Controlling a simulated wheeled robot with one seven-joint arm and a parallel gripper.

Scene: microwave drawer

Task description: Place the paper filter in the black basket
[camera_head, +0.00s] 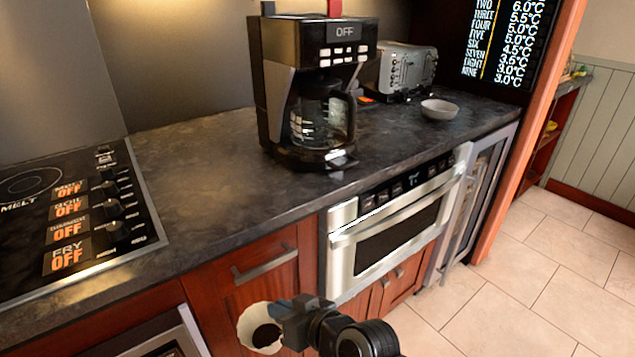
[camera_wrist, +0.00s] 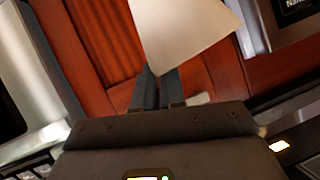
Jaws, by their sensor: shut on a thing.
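The paper filter (camera_head: 247,322) is a cream cup with a wavy rim, low in the head view, in front of the wooden cabinet. It also shows in the wrist view (camera_wrist: 188,38) as a pale cone at the top. My gripper (camera_head: 288,328) is shut on it; the two dark fingers (camera_wrist: 158,84) meet at its lower edge. The filter is held in the air, below counter height. A black coffee maker (camera_head: 285,60) stands upright on the counter, with a glass carafe (camera_head: 318,118) in it. I cannot make out the black basket as a separate part.
The dark counter (camera_head: 200,160) is clear between the stove (camera_head: 135,225) and the coffee maker. A toaster (camera_head: 405,70) and a white bowl (camera_head: 439,108) are to its right. A microwave drawer (camera_head: 395,230) is shut under the counter. Cabinet handles (camera_head: 264,264) stick out.

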